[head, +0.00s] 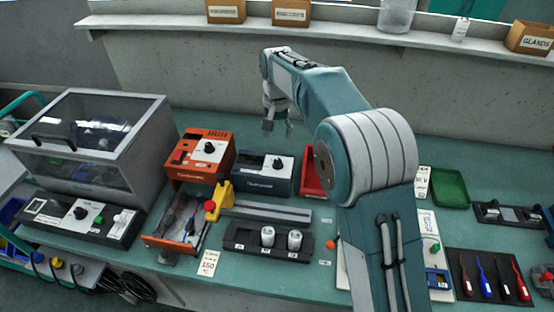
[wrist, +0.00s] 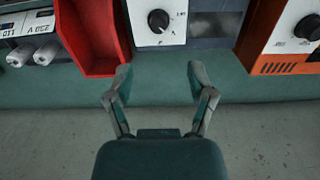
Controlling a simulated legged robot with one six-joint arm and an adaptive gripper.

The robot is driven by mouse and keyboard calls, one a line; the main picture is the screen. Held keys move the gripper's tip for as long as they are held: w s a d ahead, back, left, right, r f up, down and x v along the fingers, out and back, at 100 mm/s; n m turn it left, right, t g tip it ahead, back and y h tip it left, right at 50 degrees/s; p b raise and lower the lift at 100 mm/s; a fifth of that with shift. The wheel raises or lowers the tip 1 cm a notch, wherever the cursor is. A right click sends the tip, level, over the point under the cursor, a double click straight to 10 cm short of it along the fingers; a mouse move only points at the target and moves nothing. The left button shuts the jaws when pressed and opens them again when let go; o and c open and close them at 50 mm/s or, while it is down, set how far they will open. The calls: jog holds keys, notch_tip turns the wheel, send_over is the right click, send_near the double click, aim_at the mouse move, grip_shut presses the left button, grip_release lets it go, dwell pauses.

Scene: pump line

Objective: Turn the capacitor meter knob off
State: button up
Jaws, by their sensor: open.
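A dark blue-grey meter (head: 264,187) with a white panel and a black knob (head: 277,162) stands on the bench. In the wrist view its white panel (wrist: 176,36) and knob (wrist: 158,20) are at the top middle, beyond the fingertips. An orange meter (head: 187,168) with a black knob (head: 209,147) stands to its left; its knob (wrist: 308,27) is at the wrist view's right. The labels are too small for me to tell surely which is the capacitor meter. My gripper (head: 278,128) is open and empty, above and behind the dark meter, touching neither (wrist: 160,78).
A red bin (head: 310,172) stands right of the dark meter, partly behind my arm. A clear-lidded box (head: 85,120) stands left. The concrete wall (head: 180,70) is behind.

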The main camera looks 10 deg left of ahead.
aim_at(277, 160)
notch_tip(277, 160, down, 11)
jog(key=shift+r, duration=0.2)
dwell(0.3)
grip_shut()
